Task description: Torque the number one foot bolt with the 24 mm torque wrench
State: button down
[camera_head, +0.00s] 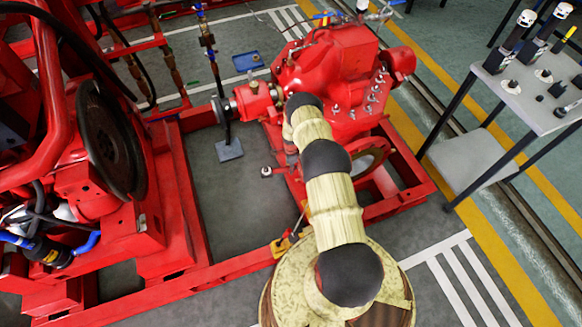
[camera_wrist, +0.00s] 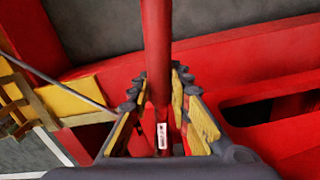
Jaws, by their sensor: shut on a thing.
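My gripper (camera_wrist: 160,88) is shut on a red shaft with a white label, which I take to be the torque wrench (camera_wrist: 156,40). The shaft runs up out of the wrist view between the yellow-padded fingers. Its working end is out of that view. In the head view my arm hides the gripper and the wrench. The red pump (camera_head: 330,75) stands on its red base frame beyond my arm. A small silver bolt-like fitting (camera_head: 266,171) shows left of my arm. I cannot tell which foot bolt is number one, or whether the wrench touches one.
A yellow block (camera_wrist: 82,100) with a thin grey rod lies left of the gripper; it also shows in the head view (camera_head: 283,246). The red engine (camera_head: 90,170) fills the left. A grey tool bench (camera_head: 520,95) stands right. A blue tray (camera_head: 247,61) lies on the floor behind.

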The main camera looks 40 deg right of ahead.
jog(key=s+a+n+p, duration=0.1)
jog(key=s+n, duration=0.8)
jog(key=s, duration=0.2)
jog(key=shift+f+p, duration=0.25)
jog(key=shift+p, duration=0.15)
jog(key=shift+b, duration=0.35)
dwell(1.0)
jog(key=shift+f+b, duration=0.55)
jog(key=shift+f, duration=0.05)
dwell(0.7)
